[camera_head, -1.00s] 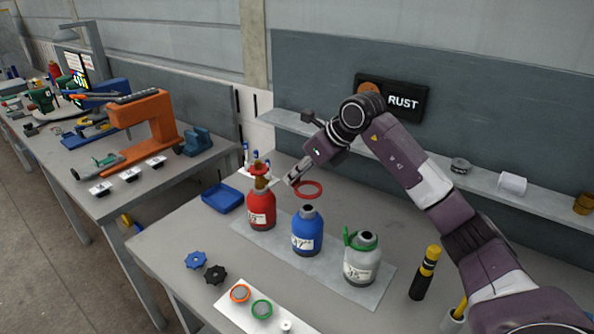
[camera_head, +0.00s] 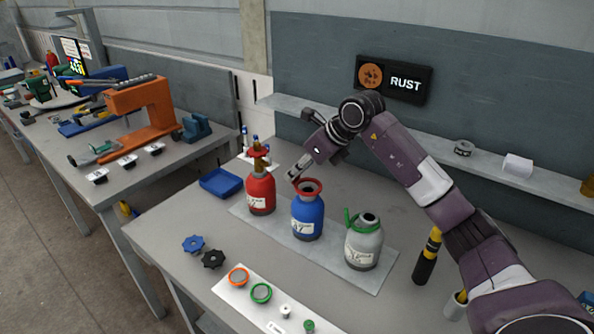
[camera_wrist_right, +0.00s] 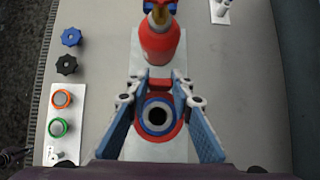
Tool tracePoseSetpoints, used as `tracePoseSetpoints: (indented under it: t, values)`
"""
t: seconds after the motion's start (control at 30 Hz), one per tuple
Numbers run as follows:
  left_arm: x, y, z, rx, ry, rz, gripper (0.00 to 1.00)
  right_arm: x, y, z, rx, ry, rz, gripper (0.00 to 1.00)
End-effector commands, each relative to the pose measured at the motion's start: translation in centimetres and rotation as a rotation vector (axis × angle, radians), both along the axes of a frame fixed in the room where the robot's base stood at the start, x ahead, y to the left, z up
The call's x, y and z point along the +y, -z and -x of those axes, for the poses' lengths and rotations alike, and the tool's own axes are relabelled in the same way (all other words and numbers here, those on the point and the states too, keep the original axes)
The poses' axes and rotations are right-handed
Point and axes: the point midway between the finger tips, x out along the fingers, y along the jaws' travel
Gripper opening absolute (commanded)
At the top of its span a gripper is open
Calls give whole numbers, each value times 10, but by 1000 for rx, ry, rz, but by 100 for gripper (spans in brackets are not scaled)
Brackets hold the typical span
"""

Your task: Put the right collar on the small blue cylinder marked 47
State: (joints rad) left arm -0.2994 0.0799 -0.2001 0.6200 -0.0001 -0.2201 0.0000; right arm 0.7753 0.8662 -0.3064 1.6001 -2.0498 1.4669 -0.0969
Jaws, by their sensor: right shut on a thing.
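The blue cylinder (camera_head: 308,217) stands upright on the mat between the red and grey cylinders, with a white label that is hard to read. It also shows from above in the right wrist view (camera_wrist_right: 146,113). The red collar (camera_head: 308,182) is at the top of its neck. In the wrist view the collar (camera_wrist_right: 160,85) surrounds the dark neck opening; whether it rests on the shoulder I cannot tell. My left gripper is out of view.
The red cylinder (camera_head: 261,192) with its valve stands close left, the grey cylinder (camera_head: 363,247) with a green collar close right. A white strip (camera_head: 224,288) with orange and green rings lies in front. A black-yellow tool (camera_head: 425,262) stands at the right.

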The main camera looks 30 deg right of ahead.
Motion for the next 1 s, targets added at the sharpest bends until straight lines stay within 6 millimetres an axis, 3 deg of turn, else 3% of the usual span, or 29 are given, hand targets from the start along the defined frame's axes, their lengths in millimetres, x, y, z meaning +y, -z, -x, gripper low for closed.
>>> tracePoseSetpoints:
  t: [1.0]
  values:
    - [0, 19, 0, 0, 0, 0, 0, 0, 24, 0, 0, 0, 0, 4]
